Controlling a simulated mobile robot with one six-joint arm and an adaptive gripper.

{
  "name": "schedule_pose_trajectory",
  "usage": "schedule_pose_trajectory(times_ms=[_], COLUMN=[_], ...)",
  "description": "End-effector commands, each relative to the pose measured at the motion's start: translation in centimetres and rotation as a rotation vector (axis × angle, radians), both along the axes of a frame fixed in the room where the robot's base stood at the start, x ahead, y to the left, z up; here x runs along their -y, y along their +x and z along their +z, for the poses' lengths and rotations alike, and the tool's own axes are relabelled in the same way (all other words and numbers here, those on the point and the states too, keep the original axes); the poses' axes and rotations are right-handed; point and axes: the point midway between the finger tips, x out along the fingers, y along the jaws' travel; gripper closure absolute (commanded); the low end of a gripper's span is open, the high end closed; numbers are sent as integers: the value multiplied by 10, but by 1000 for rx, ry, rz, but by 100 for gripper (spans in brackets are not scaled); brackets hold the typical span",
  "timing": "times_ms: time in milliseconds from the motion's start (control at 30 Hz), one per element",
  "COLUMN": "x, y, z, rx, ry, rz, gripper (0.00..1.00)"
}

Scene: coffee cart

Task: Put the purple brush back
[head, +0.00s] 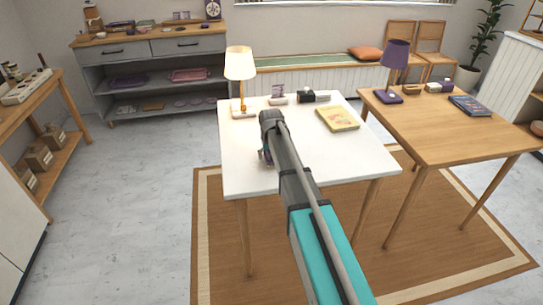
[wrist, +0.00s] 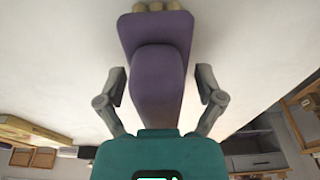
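The purple brush (wrist: 158,85) fills the middle of the wrist view. Its cream bristles (wrist: 155,6) show at the top edge, toward the white table. My gripper (wrist: 160,86) has one grey finger on each side of the brush, with narrow gaps between the fingers and the purple body, so it looks open around it. In the head view my gripper (head: 266,155) is low over the left part of the white table (head: 235,175). My arm hides most of the brush there.
A wooden table (head: 440,125) with a purple lamp (head: 394,58) stands to the right. A grey shelf unit (head: 150,75) holds purple and pink items.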

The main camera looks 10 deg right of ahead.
Motion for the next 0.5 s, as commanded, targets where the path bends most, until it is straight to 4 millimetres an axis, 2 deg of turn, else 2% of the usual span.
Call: schedule_pose_trajectory(times_ms=[500], x=[0], y=[0], z=[3], rx=[0], ry=[0], rz=[0], gripper=[8])
